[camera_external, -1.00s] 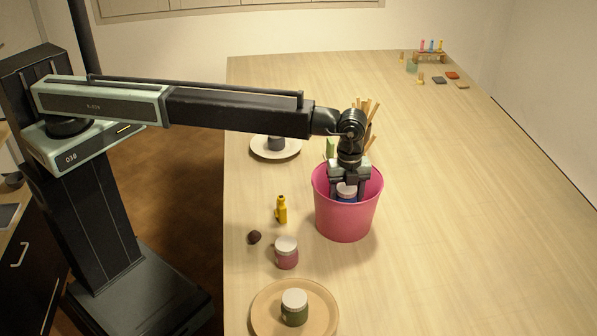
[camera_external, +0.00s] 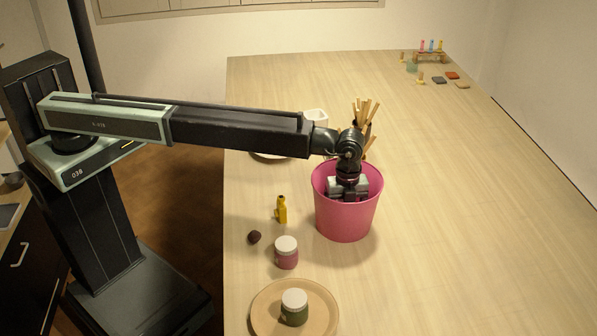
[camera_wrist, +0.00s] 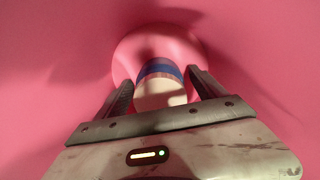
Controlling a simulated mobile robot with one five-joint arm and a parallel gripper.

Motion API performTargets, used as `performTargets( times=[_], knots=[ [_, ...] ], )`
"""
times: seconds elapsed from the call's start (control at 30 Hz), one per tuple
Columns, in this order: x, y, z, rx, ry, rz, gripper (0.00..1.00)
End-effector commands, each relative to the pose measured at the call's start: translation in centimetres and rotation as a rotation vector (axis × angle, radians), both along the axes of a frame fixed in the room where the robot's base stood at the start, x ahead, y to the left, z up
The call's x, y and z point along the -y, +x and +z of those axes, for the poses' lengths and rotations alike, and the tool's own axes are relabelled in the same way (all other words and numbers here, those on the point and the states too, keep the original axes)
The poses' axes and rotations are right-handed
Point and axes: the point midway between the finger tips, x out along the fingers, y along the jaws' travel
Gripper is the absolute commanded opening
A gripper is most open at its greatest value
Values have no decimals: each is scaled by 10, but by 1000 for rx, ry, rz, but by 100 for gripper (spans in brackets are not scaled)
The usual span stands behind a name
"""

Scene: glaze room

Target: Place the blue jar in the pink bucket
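The pink bucket (camera_external: 345,222) stands upright on the table in the external view. My gripper (camera_external: 348,192) reaches down inside its mouth, so the fingers are hidden there by the bucket's wall. In the wrist view, the blue jar (camera_wrist: 160,68) with its pale lid (camera_wrist: 160,94) sits between the two fingers of my gripper (camera_wrist: 161,78). I cannot tell whether the jar's base touches the bucket floor.
A yellow bottle (camera_external: 282,210), a dark lump (camera_external: 254,237) and a pink jar (camera_external: 287,258) stand left of the bucket. A green jar (camera_external: 294,312) sits on a plate (camera_external: 262,316) in front. Wooden sticks (camera_external: 365,115) stand behind the bucket.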

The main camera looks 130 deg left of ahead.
Motion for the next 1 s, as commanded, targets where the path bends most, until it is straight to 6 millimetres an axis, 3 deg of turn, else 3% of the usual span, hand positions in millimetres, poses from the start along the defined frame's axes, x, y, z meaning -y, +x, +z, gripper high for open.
performTargets(
  times=[0.3, 0.47, 1.0],
  knots=[
    [0, 0, 2, 0, 0, 0, 79],
    [0, 0, 16, 0, 0, 0, 79],
    [0, 0, 121, 0, 0, 0, 79]
  ],
)
